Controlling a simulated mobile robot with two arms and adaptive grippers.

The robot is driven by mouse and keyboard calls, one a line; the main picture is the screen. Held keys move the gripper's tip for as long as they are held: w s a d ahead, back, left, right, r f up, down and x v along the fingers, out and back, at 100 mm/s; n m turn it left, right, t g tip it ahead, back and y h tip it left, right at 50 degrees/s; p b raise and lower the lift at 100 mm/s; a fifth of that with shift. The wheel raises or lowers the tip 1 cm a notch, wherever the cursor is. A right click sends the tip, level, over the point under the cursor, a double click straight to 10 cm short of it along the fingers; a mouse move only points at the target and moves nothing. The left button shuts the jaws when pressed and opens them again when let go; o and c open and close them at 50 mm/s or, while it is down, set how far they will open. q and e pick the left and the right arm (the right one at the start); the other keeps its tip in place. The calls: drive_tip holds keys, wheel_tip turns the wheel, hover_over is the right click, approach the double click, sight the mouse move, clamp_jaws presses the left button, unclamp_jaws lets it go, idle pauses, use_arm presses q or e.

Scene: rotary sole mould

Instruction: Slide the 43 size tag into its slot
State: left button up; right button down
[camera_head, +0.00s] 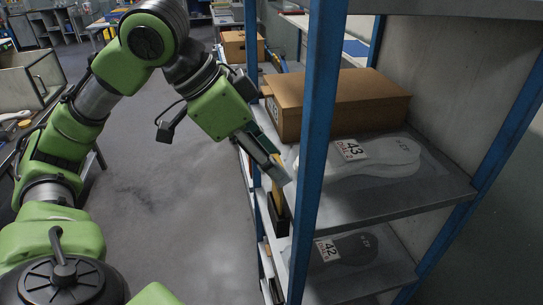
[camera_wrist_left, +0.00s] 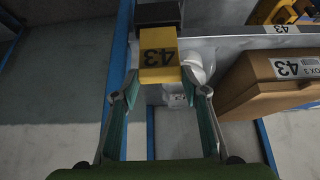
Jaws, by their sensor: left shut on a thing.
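The yellow 43 size tag (camera_wrist_left: 158,68) is between the fingertips of my left gripper (camera_wrist_left: 160,82) in the left wrist view, its black number facing the camera. My left gripper (camera_head: 276,171) is shut on it beside the blue shelf post. In the head view a narrow yellow edge of the tag (camera_head: 277,193) shows below the fingers, just above a black holder (camera_head: 280,214) at the shelf's front. I cannot tell whether the tag is inside the slot. My right gripper is out of view.
A pale sole mould (camera_head: 385,160) with a 43 label lies on the shelf behind the blue post (camera_head: 318,130). A cardboard box (camera_head: 345,98) stands behind it. A dark 42 sole (camera_head: 350,248) lies on the shelf below.

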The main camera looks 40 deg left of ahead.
use_arm(q)
drive_tip(key=shift+f+b, duration=1.8)
drive_tip(key=shift+f, duration=0.55)
drive_tip(key=o, duration=0.9)
drive_tip(key=v, duration=1.2)
